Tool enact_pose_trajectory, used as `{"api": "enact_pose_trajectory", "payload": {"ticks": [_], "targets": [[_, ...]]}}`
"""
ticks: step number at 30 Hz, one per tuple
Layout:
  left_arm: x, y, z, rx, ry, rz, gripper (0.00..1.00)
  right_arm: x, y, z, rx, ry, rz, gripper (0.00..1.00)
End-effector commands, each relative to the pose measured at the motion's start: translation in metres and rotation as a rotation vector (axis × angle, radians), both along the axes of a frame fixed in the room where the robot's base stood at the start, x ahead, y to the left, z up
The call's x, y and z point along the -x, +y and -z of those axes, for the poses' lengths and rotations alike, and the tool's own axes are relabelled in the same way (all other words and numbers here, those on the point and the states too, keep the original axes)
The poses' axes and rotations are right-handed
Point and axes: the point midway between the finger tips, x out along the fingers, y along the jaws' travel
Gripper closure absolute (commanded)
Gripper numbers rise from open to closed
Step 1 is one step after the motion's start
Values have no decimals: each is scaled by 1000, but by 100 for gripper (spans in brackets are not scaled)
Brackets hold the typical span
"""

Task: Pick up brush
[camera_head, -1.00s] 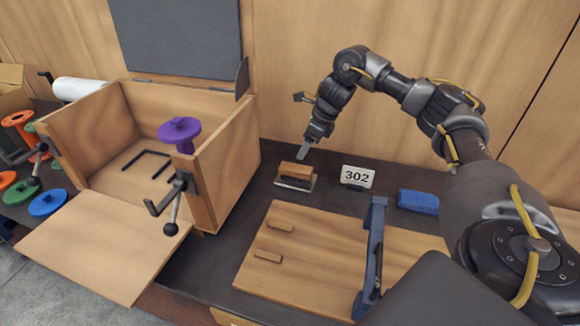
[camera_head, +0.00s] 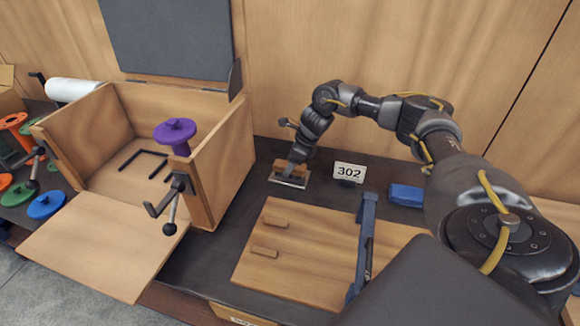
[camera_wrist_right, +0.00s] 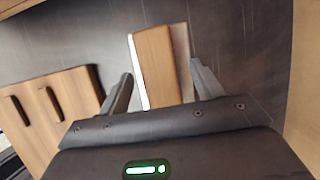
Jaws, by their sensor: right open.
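The brush (camera_head: 291,175) has a wooden block top on a pale base and lies on the dark bench top beside the box. My right gripper (camera_head: 294,168) is lowered right at the brush. In the right wrist view, the brush (camera_wrist_right: 158,68) lies between the two spread fingers of my right gripper (camera_wrist_right: 162,82), with a gap to each finger, so the gripper is open and not closed on it. Part of the brush is hidden by the gripper in the head view. My left gripper is not in view.
A wooden box (camera_head: 228,165) with a purple spool (camera_head: 174,131) on its wall stands left. A "302" sign (camera_head: 349,172) and a blue block (camera_head: 406,195) are to the right. A wooden board (camera_head: 290,260) with a blue bar (camera_head: 364,240) lies in front.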

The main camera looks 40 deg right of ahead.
Motion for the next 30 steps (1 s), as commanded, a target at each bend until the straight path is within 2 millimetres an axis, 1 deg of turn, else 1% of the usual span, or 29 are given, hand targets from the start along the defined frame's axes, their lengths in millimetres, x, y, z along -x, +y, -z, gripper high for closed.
{"api": "enact_pose_trajectory", "payload": {"ticks": [3, 6, 30], "targets": [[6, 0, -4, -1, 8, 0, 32, -4, 3, 10, 0, 1, -1, 35], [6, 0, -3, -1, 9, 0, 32, -4, 3, 13, 0, 0, -1, 35], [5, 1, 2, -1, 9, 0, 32, -5, 3, 18, 0, 0, -1, 35]]}}
